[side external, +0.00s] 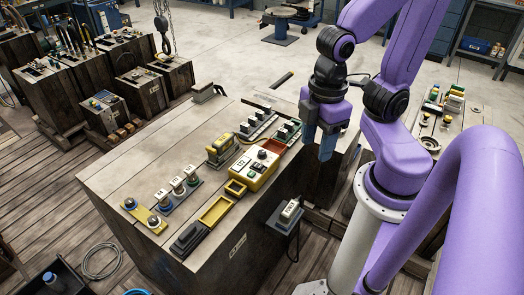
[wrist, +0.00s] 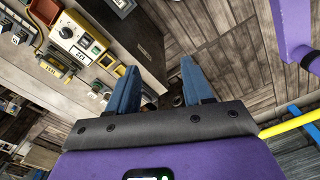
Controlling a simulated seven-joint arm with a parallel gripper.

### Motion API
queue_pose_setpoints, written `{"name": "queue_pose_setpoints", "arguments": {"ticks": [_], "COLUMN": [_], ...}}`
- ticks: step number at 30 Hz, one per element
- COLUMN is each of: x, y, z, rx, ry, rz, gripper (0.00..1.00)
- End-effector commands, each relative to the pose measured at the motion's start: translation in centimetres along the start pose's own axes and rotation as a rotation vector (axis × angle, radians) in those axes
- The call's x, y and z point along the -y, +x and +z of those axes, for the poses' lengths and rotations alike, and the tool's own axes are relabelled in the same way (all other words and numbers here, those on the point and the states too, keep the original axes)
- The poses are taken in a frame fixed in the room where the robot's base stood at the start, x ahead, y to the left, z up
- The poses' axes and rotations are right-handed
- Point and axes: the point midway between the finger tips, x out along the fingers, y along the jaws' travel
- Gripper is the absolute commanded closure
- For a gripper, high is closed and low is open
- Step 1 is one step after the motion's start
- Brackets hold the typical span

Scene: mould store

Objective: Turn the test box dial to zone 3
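The test box (side external: 251,170) is a yellow box with a pale top panel, standing on the wooden bench block near its right edge. Its dark round dial (side external: 262,155) sits at the far end of the panel, with small buttons nearby. In the wrist view the test box (wrist: 77,42) is at the upper left, with the dial (wrist: 67,32) on it. The dial's zone setting is too small to read. My gripper (side external: 325,150) is above and to the right of the box, apart from it, blue fingers pointing down. The fingers are spread with nothing between them.
Yellow open trays (side external: 215,211) and a black block (side external: 188,238) lie along the bench's front edge. A yellow-green unit (side external: 219,148) stands just left of the test box. Several labelled switches stand farther left. A small device (side external: 289,212) hangs at the bench side.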

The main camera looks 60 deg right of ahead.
Motion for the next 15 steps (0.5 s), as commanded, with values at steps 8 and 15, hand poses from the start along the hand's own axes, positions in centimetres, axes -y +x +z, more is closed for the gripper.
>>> {"name": "queue_pose_setpoints", "arguments": {"ticks": [8, 15], "x": [-5.3, -11.8], "y": [0.9, 2.2], "z": [-2.6, -3.7], "rx": [0.011, 0.016], "ry": [0.187, 0.376], "rz": [-0.001, -0.003], "gripper": [0.45, 0.45]}}
